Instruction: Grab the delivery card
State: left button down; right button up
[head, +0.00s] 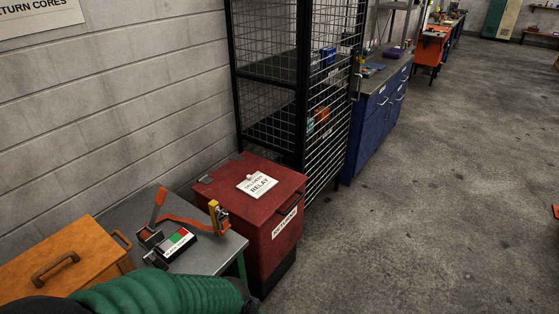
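The delivery card (257,184) is a small white card with dark print, the larger word reading "RELAY". It lies on the closed lid of a red box (282,186), with what looks like a small clip at its upper edge. Nothing touches it from above. A green ribbed sleeve at the bottom edge looks like part of my arm; no gripper fingers can be made out. Neither gripper shows in the head view.
Left of the red box is a grey table (205,255) with an orange strap (185,221), a yellow upright piece and a red-and-green button box (176,244). A wooden case (60,262) stands at lower left. A black mesh cage (290,80) stands behind. Open floor lies right.

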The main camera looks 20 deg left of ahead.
aim_at(256, 186)
jog(key=i+u, duration=0.25)
jog(key=i, duration=0.3)
jog(key=i+l+u, duration=0.2)
jog(key=i, duration=0.3)
jog(key=i+u, duration=0.25)
jog(key=u, duration=0.2)
jog(key=i+u, duration=0.2)
jog(key=u, duration=0.25)
jog(key=i+l+u, duration=0.15)
jog(key=u, duration=0.35)
jog(key=i+l+u, duration=0.2)
jog(key=u, duration=0.25)
jog(key=i+l, duration=0.05)
